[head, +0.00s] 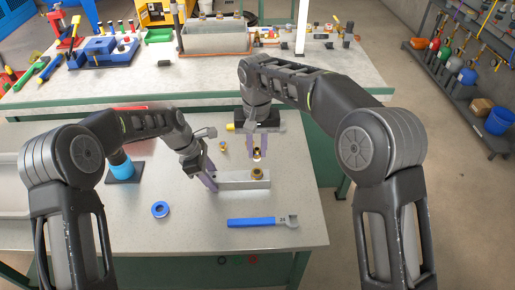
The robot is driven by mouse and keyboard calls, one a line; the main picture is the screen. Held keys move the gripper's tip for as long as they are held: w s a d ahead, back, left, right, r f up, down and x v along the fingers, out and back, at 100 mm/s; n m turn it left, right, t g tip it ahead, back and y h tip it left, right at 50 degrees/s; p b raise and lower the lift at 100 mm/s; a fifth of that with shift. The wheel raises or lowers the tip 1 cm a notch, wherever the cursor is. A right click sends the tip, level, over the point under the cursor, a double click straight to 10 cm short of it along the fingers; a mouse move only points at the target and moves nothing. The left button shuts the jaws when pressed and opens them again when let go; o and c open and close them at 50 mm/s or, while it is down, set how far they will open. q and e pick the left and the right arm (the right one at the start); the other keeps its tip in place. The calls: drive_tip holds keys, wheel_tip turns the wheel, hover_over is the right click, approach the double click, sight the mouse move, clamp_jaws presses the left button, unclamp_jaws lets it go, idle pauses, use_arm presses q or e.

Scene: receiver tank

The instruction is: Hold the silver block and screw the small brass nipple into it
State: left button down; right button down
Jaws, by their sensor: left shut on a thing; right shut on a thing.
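The silver block (236,181) lies lengthwise on the light worktable. A brass fitting (257,174) sits on its top toward the right end. My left gripper (211,184) is shut on the block's left end. My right gripper (257,152) points down above the brass fitting and is shut on the small brass nipple (257,155). The nipple is small in the picture; I cannot tell whether it touches the fitting below.
A blue-handled wrench (262,222) lies in front of the block. A blue tape ring (160,209) and a blue cylinder on a dark base (121,167) are at the left. A small brass piece (222,146) lies behind the block. The table's front right is clear.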

drive_tip(key=shift+f, duration=2.5)
drive_tip(key=n, duration=0.5)
drive_tip(key=shift+d+n, duration=0.15)
drive_tip(key=shift+n, duration=0.25)
drive_tip(key=n, duration=0.6)
drive_tip(key=shift+n, duration=0.3)
drive_tip(key=n, duration=0.4)
drive_tip(key=shift+w, duration=0.1)
drive_tip(key=n, duration=0.6)
drive_tip(key=shift+n, duration=0.4)
drive_tip(key=n, duration=0.6)
drive_tip(key=shift+w+n, duration=0.15)
drive_tip(key=shift+n, duration=0.25)
drive_tip(key=n, duration=0.4)
